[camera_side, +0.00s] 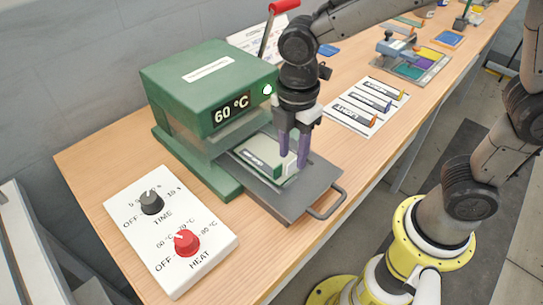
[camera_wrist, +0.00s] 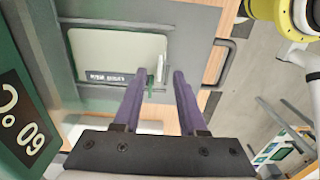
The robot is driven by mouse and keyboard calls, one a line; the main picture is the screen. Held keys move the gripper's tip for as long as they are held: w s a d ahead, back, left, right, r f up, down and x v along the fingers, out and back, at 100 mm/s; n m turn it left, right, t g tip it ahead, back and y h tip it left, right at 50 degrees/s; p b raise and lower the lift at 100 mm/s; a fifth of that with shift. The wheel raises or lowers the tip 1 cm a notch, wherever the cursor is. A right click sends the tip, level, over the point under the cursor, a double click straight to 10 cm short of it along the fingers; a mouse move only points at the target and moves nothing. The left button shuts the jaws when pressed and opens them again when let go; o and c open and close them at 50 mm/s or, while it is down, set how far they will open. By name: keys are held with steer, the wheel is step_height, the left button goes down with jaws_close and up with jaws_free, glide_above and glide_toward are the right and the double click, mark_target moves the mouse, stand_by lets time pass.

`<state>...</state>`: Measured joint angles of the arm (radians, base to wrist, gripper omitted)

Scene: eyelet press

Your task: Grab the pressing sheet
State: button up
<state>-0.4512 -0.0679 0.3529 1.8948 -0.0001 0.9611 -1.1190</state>
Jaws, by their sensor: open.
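The pressing sheet (camera_side: 256,148) looks like a pale green rectangle lying flat on the grey press tray, with a dark lettered strip along one edge. It also shows in the wrist view (camera_wrist: 115,50), with a small upright whitish tab (camera_wrist: 160,68) near its edge. My gripper (camera_side: 293,160) has purple fingers pointing down over the sheet's front right part. In the wrist view the gripper (camera_wrist: 158,76) is open, its fingertips on either side of the tab in the picture. I cannot tell whether they touch it. The fingers hide part of the sheet in the side view.
The green press (camera_side: 180,85) reads 60 °C and stands behind the pulled-out tray (camera_side: 285,205) with its handle (camera_side: 328,205). A white control box (camera_side: 205,255) with two knobs is at front left. A white card with several labelled strips (camera_side: 350,118) lies to the right.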

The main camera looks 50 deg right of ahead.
mark_target(292, 162)
step_height(292, 162, down, 3)
steer(key=shift+f, duration=0.15)
jaws_close()
stand_by(0.4)
